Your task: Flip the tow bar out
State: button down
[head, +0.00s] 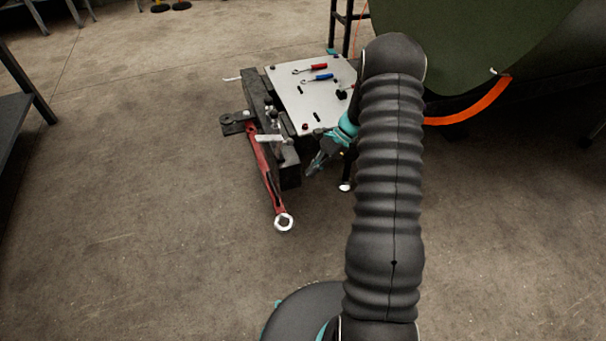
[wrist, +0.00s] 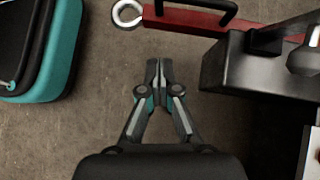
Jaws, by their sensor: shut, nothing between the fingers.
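The red tow bar (head: 266,172) lies alongside the black end beam of a low cart, low over the floor. Its pale ring end (head: 284,222) sticks out past the beam's near end. Its other end meets a dark bracket (head: 238,122). My gripper (head: 311,171) is low, to the right of the beam and apart from the bar. In the wrist view my gripper (wrist: 158,66) is shut and empty, fingertips towards the bar (wrist: 188,18). The ring (wrist: 127,14) is ahead and left of the fingertips, and a black loop handle (wrist: 207,8) shows on the bar.
The cart's pale top (head: 318,100) carries red and blue tools. The black beam (wrist: 262,65) stands close to the right of my gripper. A green panel (head: 465,45) and an orange strip (head: 472,105) are at upper right. Floor left of the bar is clear.

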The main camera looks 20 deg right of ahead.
aim_at(280, 202)
jog(key=x, duration=0.3)
jog(key=a+r+x, duration=0.1)
jog(key=x, duration=0.5)
jog(key=shift+s+a, duration=0.15)
jog(key=shift+a, duration=0.2)
jog(key=shift+s+a, duration=0.15)
jog(key=shift+a, duration=0.55)
